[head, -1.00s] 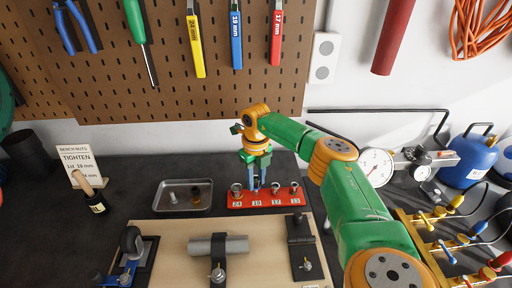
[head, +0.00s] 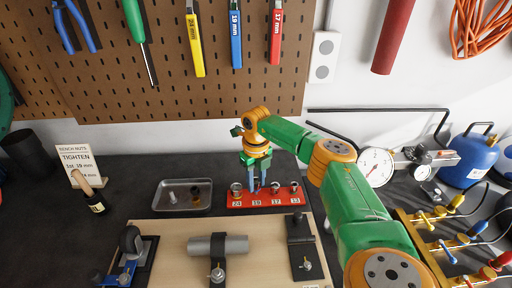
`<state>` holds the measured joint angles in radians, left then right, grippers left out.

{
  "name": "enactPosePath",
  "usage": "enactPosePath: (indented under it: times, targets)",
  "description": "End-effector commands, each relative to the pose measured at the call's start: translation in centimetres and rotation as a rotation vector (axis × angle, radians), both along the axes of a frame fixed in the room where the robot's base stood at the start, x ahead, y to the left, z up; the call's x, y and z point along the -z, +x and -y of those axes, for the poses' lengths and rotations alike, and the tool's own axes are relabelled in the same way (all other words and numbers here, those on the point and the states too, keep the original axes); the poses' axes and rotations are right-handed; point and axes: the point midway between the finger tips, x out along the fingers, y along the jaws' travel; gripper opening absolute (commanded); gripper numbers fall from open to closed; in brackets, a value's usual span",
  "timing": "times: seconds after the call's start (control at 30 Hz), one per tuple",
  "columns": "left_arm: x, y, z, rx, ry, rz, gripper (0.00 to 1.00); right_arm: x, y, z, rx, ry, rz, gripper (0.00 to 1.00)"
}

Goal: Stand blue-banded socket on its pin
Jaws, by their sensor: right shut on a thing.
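The red socket rail (head: 237,205) lies on the bench behind the wooden board, with labels 24, 19, 17 and 13. My right gripper (head: 257,186) points down over the 19 place and is shut on the blue-banded socket. The fingers mostly hide that socket, so its band and whether it sits fully on its pin cannot be told. Metal sockets stand at the 24 place (head: 236,188), the 17 place (head: 275,187) and the 13 place (head: 294,187). My left gripper is out of view.
A metal tray (head: 161,207) with small parts lies left of the rail. The wooden board (head: 270,235) in front carries a clamped grey pipe (head: 235,244) and a dark hinged plate (head: 302,250). A pegboard with tools rises behind. A gauge (head: 376,168) and blue cylinder (head: 469,160) are right.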

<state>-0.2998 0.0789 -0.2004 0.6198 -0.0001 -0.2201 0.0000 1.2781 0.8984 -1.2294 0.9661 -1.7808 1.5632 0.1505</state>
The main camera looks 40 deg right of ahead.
Motion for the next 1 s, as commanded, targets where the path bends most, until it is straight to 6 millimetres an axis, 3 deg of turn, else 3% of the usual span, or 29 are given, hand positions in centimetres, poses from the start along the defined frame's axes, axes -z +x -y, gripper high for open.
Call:
enactPosePath:
  times: [1.0]
  targets:
    - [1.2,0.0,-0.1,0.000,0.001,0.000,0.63,2.1,0.0,0.0,0.001,0.000,0.001,0.00]
